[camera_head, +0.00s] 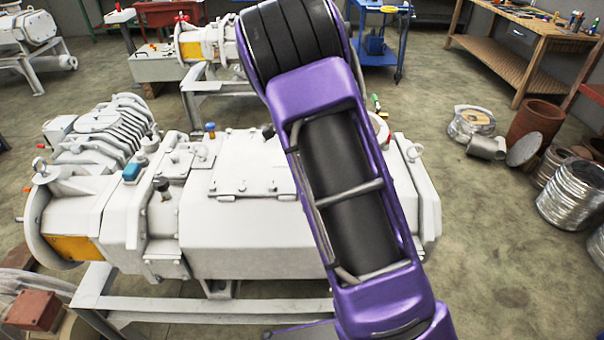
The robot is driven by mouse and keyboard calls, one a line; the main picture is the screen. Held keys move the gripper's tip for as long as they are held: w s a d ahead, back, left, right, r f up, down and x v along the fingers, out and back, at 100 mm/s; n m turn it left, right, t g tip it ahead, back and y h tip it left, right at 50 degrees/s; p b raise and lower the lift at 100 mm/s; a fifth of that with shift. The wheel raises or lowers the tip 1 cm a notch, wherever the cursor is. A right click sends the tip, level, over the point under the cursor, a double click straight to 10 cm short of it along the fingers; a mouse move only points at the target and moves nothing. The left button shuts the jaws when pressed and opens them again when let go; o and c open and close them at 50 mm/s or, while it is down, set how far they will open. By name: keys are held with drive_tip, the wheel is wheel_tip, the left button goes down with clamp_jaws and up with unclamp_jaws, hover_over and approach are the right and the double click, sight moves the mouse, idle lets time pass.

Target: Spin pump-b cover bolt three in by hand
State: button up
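A large white screw vacuum pump (255,245) lies across the middle of the head view on a pale metal frame. A flat, roughly square cover plate (252,165) is on its top. Small marks that may be bolts show along the plate's edges, but they are too small to tell apart. I cannot tell which pump is pump-b or which bolt is three. My purple arm crosses in front of the pump's right part and hides the area right of the plate. My gripper is not in view.
Another white pump (217,42) stands behind on its own frame. A wooden workbench (530,38) with tools is at the back right. Metal drums (572,192) and a rusty pot (535,122) stand on the right. The floor (500,255) between pump and drums is clear.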

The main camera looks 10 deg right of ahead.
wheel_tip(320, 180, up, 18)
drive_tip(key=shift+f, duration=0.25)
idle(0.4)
